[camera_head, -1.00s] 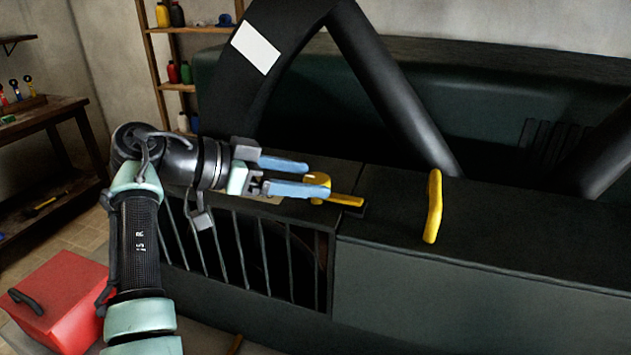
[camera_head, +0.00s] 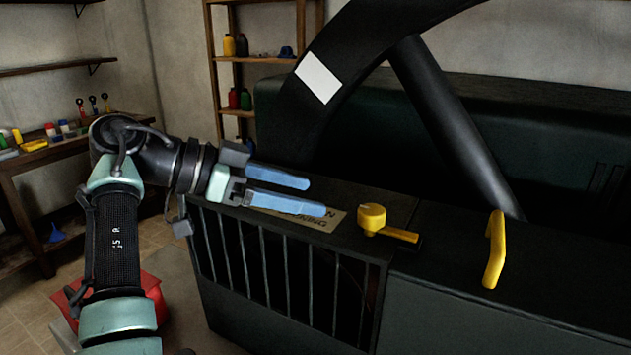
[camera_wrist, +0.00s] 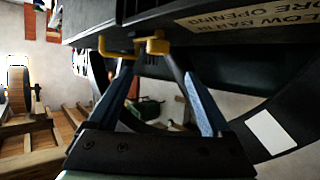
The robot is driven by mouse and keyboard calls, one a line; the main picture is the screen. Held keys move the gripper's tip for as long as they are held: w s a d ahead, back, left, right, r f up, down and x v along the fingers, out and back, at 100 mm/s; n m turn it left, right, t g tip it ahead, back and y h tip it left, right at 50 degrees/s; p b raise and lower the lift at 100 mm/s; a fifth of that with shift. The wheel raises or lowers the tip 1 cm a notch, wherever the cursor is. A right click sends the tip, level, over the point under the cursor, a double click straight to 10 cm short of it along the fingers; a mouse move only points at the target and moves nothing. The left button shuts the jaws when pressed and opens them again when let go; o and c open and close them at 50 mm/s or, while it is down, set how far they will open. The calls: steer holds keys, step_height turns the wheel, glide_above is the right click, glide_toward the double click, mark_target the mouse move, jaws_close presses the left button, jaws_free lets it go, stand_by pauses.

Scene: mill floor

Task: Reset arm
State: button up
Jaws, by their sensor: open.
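My gripper (camera_head: 306,196) is open, with two blue fingers apart and nothing between them. It is held over the left part of the dark machine's top (camera_head: 450,232). A yellow lever with a round knob (camera_head: 372,217) sits on the machine top to the right of the fingertips, apart from them. In the wrist view, the yellow lever (camera_wrist: 156,46) shows beyond the gap between the fingers (camera_wrist: 165,68). A yellow handle (camera_head: 494,250) stands farther right on the machine.
A barred grille (camera_head: 285,280) forms the machine's front left. A thick black curved frame (camera_head: 350,60) rises behind the gripper. A red box (camera_head: 150,290) is on the floor behind my arm. A workbench (camera_head: 30,165) stands at the left, and shelves (camera_head: 262,58) stand at the back.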

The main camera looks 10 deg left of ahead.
steer(key=w, duration=0.1)
steer(key=w+d+n+t+y, duration=0.1)
steer(key=d+t, duration=0.1)
steer(key=shift+w+d+r+y+p, duration=0.2)
steer(key=shift+w+r+y+p, duration=0.05)
steer(key=shift+w+y+p, duration=0.15)
steer(key=d+r+n+t+y+p, duration=0.2)
steer(key=d+r+n+t+y, duration=0.35)
steer(key=r+t, duration=0.5)
steer(key=s+d+r+n+t+y+p, duration=0.2)
steer(key=s+r+n+t, duration=0.4)
steer(key=s+r, duration=1.2)
steer(key=s+d+t+y, duration=0.1)
steer(key=s+t+y, duration=0.1)
steer(key=s, duration=0.1)
steer(key=shift+s+r+t+y, duration=0.15)
steer(key=shift+s+t+y, duration=0.05)
steer(key=shift+t+y, duration=0.15)
